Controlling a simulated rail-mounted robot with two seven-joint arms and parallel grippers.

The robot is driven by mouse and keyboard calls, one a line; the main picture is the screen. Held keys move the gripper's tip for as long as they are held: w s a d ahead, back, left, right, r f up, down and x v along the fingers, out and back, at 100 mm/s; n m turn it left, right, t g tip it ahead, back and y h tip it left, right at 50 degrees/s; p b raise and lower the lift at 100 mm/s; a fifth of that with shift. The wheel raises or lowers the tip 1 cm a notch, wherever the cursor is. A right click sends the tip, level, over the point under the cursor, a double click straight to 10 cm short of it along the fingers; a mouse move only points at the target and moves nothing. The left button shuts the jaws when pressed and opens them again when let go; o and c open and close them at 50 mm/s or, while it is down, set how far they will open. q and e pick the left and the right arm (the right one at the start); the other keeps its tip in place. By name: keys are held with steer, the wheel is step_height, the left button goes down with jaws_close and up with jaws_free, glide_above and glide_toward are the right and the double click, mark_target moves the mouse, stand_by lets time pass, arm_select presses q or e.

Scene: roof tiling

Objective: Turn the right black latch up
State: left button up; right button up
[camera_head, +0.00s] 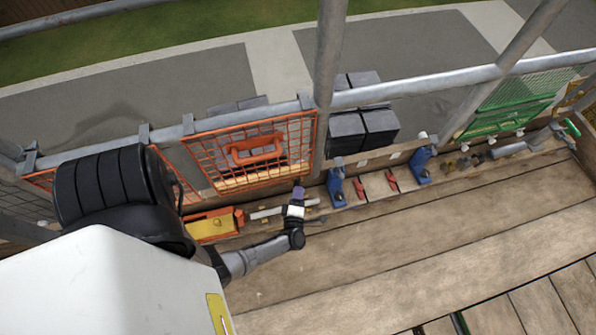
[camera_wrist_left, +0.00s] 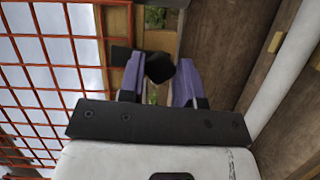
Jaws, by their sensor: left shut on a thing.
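My left gripper (camera_head: 298,193) reaches to the lower right corner of the orange mesh panel (camera_head: 222,150). In the left wrist view its two purple fingers (camera_wrist_left: 160,80) are closed on a black latch (camera_wrist_left: 160,67), which sits between their tips. Another black piece (camera_wrist_left: 120,55) shows beside the left finger, next to the orange mesh. The latch is at the panel's right side, so I take it for the right one. In the head view the gripper hides it, and its exact angle is hard to tell. My right gripper is out of view.
An orange and yellow tool (camera_head: 212,224) and a pale tube (camera_head: 268,212) lie below the panel. Blue clamps (camera_head: 337,188) and red clamps (camera_head: 360,188) line the toe board to the right. A grey pole (camera_head: 326,70) rises close by. The planks (camera_head: 400,235) are largely clear.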

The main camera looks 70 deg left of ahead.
arm_select(q)
steer(key=shift+n, duration=0.5)
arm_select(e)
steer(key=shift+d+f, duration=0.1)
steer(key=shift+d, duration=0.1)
arm_select(q)
steer(key=o, duration=0.5)
steer(key=shift+c, duration=0.2)
steer(key=o, duration=0.4)
steer(key=shift+a, duration=0.1)
steer(key=shift+o, duration=0.2)
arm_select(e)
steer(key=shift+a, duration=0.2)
